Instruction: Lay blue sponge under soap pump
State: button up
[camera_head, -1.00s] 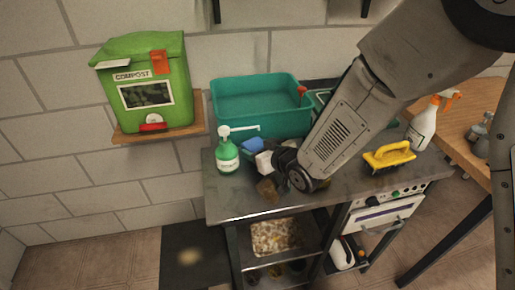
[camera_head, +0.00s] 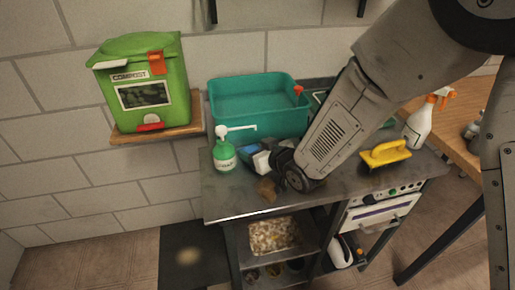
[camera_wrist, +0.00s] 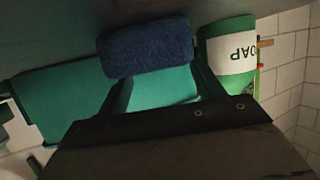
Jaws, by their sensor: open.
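The soap pump (camera_head: 224,155) is a green bottle with a white label and white nozzle, upright near the left end of the grey worktop. It also shows in the wrist view (camera_wrist: 232,55), right of the sponge and label upside down. The blue sponge (camera_wrist: 148,47) lies beyond my fingertips in the wrist view, beside the pump, not under it. In the head view the sponge (camera_head: 247,145) is a small dark blue patch, partly hidden. My gripper (camera_wrist: 152,84) is open, its dark fingers reaching toward the sponge's sides. I cannot tell whether they touch it.
A teal basin (camera_head: 258,121) stands behind the pump. A green compost bin (camera_head: 145,85) sits on a wall shelf at left.

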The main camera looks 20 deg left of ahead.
jog(key=shift+s+f, duration=0.3)
jog(key=shift+f, duration=0.25)
jog(key=shift+r, duration=0.25)
jog(key=v, duration=1.2)
jog(key=shift+w+r, duration=0.25)
jog(key=shift+r, duration=0.15)
jog(key=shift+a, duration=0.1)
